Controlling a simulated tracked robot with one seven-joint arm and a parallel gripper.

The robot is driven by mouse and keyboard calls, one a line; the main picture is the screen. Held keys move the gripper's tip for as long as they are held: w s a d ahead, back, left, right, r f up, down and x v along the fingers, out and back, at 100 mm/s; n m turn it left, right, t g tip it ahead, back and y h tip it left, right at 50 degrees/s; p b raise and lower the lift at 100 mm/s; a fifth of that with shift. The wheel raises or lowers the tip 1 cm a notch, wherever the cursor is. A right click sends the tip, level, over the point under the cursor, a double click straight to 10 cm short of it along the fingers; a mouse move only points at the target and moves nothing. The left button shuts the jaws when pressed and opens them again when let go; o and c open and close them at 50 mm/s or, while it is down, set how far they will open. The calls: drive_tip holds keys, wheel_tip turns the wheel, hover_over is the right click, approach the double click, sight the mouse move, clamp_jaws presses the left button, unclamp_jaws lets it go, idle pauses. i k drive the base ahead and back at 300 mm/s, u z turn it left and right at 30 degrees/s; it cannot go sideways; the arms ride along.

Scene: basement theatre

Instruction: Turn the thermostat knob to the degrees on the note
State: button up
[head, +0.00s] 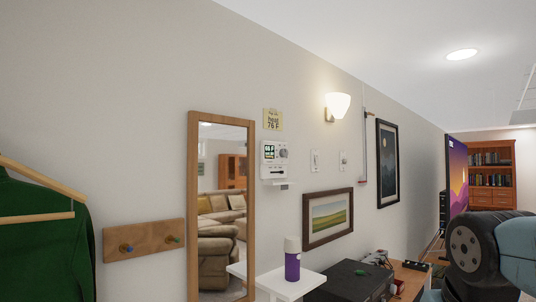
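A pale yellow note (272,119) on the wall reads "heat 76 F". Just below it hangs the white thermostat (273,176) with a small dark screen (268,151); green digits show there, perhaps 68, too small to read surely. Its round knob (284,153) is on the right side of its face. A small white ledge or box shows under the thermostat. A part of my arm (478,255) shows at the lower right, well away from the thermostat. My gripper's fingers are not in the picture.
A wood-framed mirror (193,205) hangs left of the thermostat. A white shelf (290,286) with a purple bottle (292,263) stands below it. A dark box (345,284) and low furniture run right. A green garment (40,240) hangs at far left.

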sight(284, 152)
drive_tip(key=u, duration=0.15)
drive_tip(key=i, duration=1)
drive_tip(key=z, duration=0.05)
